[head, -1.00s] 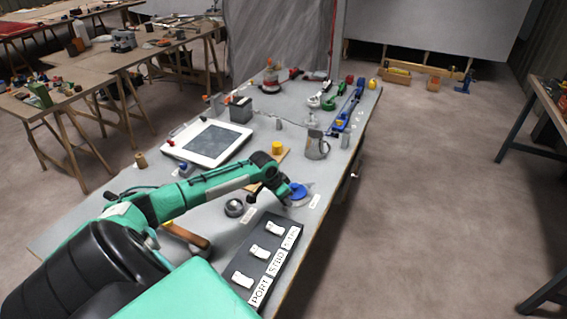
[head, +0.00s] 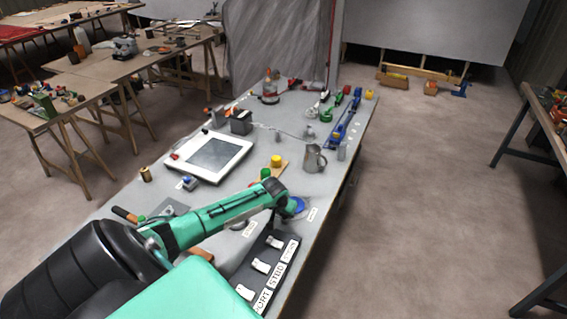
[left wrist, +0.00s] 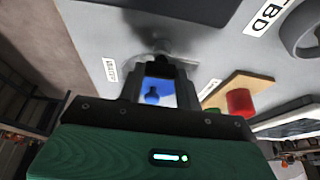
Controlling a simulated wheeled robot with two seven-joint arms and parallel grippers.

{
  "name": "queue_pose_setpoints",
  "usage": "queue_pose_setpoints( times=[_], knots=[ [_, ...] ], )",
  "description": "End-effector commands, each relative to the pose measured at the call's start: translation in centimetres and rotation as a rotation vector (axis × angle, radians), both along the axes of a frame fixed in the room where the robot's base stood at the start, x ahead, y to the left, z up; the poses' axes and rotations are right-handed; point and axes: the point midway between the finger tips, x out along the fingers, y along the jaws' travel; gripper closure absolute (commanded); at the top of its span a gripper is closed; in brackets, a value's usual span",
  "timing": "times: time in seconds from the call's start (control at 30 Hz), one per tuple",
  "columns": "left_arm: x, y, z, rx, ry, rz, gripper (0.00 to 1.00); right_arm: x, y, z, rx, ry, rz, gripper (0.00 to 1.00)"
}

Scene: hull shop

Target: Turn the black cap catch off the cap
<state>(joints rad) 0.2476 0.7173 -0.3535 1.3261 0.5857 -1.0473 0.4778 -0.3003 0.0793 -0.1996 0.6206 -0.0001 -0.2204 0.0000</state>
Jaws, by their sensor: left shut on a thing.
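The blue cap (head: 297,204) sits on the grey bench near its right edge, partly hidden by my left arm. My left gripper (head: 283,214) is at the cap's near-left side. In the left wrist view, its two fingers (left wrist: 161,88) are close together, with blue (left wrist: 152,95) showing between them. It is shut on a small dark part at the cap, seemingly the black cap catch. The catch is too small and hidden to show its angle clearly. My right gripper is not in view.
A black panel with white switches (head: 259,266) lies just nearer on the bench. A wooden board with a yellow button (head: 276,160) and a metal jug (head: 314,158) stand beyond the cap. A white-framed tablet (head: 205,155) lies further left. Floor right of the bench is clear.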

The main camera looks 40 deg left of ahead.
Motion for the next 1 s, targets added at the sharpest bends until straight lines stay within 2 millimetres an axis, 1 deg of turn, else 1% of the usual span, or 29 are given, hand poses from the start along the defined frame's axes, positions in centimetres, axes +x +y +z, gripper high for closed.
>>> queue_pose_setpoints(
  times=[0.33, 0.37, 0.4, 0.47, 0.8, 0.93, 1.0],
  knots=[
    [0.1, 0.1, 0.1, 0.0, -0.003, 0.004, 0.88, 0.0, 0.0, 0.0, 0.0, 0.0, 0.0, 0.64],
    [0.1, 0.1, 0.1, 0.0, -0.003, 0.004, 0.62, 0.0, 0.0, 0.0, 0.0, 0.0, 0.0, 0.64],
    [0.1, 0.1, 0.1, 0.0, -0.003, 0.004, 0.54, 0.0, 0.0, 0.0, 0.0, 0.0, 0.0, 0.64],
    [0.1, 0.1, 0.1, 0.0, -0.002, 0.004, 0.44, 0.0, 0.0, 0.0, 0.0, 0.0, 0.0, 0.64],
    [0.0, 0.0, 0.2, 0.0, -0.001, 0.002, 0.44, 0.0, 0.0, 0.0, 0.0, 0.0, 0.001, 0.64],
    [-0.4, -0.1, 1.1, 0.001, -0.002, 0.001, 0.44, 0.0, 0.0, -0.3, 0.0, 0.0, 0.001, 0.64],
    [-0.7, -0.2, 1.9, 0.001, -0.003, 0.0, 0.44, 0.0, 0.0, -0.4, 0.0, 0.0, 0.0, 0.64]
  ],
)
